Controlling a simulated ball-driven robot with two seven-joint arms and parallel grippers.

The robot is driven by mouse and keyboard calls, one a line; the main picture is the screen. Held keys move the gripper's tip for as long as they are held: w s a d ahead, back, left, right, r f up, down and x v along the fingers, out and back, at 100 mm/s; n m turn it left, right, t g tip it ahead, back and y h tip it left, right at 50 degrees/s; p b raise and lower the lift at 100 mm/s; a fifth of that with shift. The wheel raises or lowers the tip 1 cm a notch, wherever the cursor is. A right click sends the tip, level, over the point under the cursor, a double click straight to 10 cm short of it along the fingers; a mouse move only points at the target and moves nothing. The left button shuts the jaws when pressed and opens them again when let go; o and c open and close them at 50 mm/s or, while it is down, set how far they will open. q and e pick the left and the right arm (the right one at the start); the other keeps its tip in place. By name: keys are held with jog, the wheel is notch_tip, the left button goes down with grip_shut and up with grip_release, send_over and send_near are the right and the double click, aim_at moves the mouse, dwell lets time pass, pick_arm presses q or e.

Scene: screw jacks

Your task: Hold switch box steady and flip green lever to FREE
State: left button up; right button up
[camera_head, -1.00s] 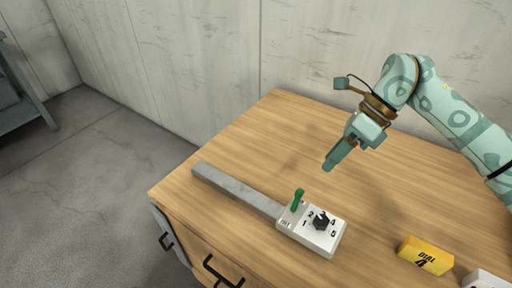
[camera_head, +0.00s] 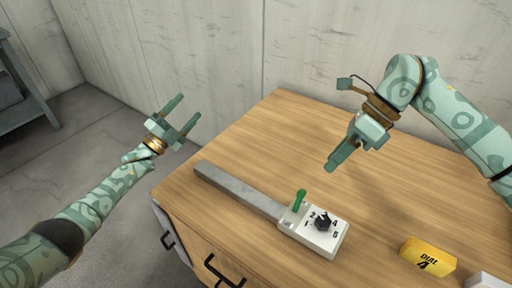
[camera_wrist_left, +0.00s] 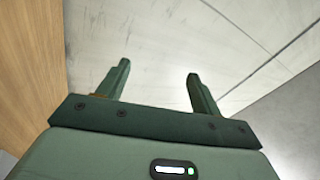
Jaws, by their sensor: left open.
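The white switch box (camera_head: 324,246) sits near the front of the wooden table, with a black dial and printed numbers on its top. The green lever (camera_head: 299,200) stands up at its left end, next to a small printed label too small to read. A grey bar (camera_head: 238,189) runs from the box toward the upper left. My left gripper (camera_head: 181,116) is open and empty beyond the table's left edge, apart from the box; its fingers also show in the left wrist view (camera_wrist_left: 158,84). My right gripper (camera_head: 331,164) hangs above the table behind the box; its fingers look close together.
A yellow block (camera_head: 427,257) marked DIAL 4 lies right of the box, with a white object (camera_head: 486,280) at the lower right corner. The wooden table (camera_head: 260,135) is bare behind the bar. A wall stands behind it, and drawer handles are at the front.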

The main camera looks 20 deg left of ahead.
pick_arm(q)
jog(key=s+d+r+m+g+h, duration=0.1)
jog(key=d+r+m+g+h, duration=0.35)
jog(key=d+m+g, duration=0.35)
jog(key=s+d+r+m+g+h, duration=0.1)
jog(key=d+r+m+g+h, duration=0.3)
jog(key=d+m, duration=0.4)
jog(key=s+d+r+m+g+y, duration=0.1)
jog(key=s+d+m+g+y, duration=0.1)
jog(key=s+d+m+g, duration=0.35)
jog(key=s+d+m+g+y, duration=0.3)
jog(key=d+m+g, duration=0.35)
jog(key=d, duration=0.35)
jog(key=m+t+y, duration=0.4)
jog(key=m+y, duration=0.5)
jog(key=y, duration=0.5)
send_over(258, 198)
notch_tip(258, 198, down, 6)
notch_tip(258, 198, down, 15)
jog(key=shift+f, duration=0.1)
